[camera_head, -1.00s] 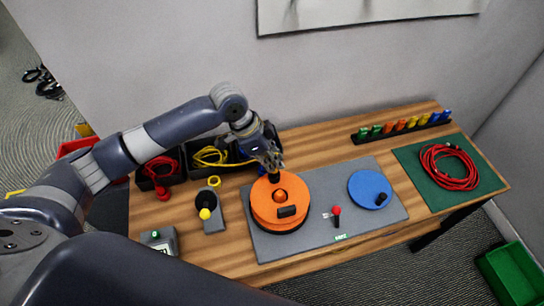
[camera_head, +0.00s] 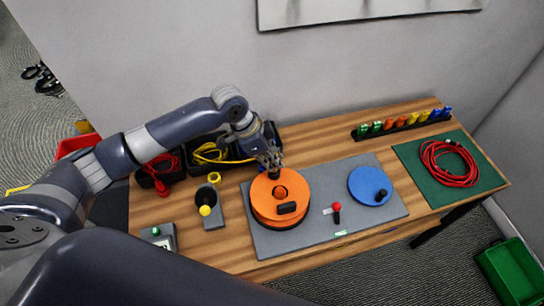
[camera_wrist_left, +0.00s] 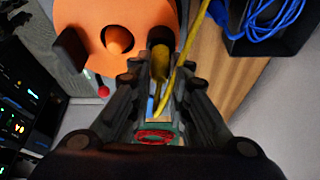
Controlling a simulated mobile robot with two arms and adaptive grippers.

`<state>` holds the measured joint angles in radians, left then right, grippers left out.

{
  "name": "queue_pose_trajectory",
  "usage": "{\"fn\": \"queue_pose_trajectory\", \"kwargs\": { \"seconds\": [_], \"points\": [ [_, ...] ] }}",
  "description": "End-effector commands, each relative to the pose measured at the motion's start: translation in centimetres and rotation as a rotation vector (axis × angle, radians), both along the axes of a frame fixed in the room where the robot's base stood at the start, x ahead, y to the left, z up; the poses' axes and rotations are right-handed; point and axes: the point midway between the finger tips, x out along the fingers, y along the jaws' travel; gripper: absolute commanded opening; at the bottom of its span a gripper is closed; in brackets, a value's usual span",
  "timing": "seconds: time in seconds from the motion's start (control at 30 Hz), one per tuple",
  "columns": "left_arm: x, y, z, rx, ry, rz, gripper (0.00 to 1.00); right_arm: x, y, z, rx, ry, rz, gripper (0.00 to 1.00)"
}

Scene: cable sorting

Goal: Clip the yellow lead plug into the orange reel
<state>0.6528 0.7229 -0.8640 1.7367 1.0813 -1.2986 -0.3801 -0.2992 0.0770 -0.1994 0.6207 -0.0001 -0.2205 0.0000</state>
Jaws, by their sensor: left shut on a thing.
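The orange reel (camera_head: 264,203) lies on the grey mat in the middle of the table, with a central knob and a black handle; it also fills the upper left of the left wrist view (camera_wrist_left: 95,20). My left gripper (camera_head: 272,165) is at the reel's far rim, pointing down. In the left wrist view the gripper (camera_wrist_left: 160,72) is shut on the yellow lead plug (camera_wrist_left: 160,66), with its yellow cable running up. The plug's tip is at a dark clip (camera_wrist_left: 160,34) on the reel's rim; I cannot tell whether it is seated. In the head view the fingers hide the plug.
A blue disc (camera_head: 368,185) and a red-topped lever (camera_head: 337,209) share the grey mat (camera_head: 300,247). Black bins with red, yellow and blue cables (camera_wrist_left: 268,20) stand behind. A red cable coil (camera_head: 450,165) lies on a green mat at right.

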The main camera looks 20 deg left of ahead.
Motion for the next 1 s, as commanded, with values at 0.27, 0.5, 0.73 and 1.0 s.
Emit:
{"fn": "queue_pose_trajectory", "kwargs": {
  "seconds": [0.27, 0.5, 0.73, 1.0],
  "points": [
    [0.0, 0.0, -0.2, 0.0, 0.0, 0.0, 0.0, -0.1, -0.4, 0.1, -0.004, 0.001, 0.002, 0.4],
    [0.0, 0.0, -0.2, 0.0, 0.001, 0.0, 0.33, -0.1, -0.4, 0.1, -0.006, 0.002, 0.002, 0.4],
    [0.0, 0.0, -0.1, 0.0, 0.0, 0.0, 0.4, -0.1, -0.4, 0.1, -0.005, 0.002, 0.003, 0.4],
    [-0.1, 0.4, 0.9, -0.001, -0.003, 0.001, 0.4, -0.2, -0.2, 0.1, -0.003, 0.002, 0.002, 0.4]
  ]
}}
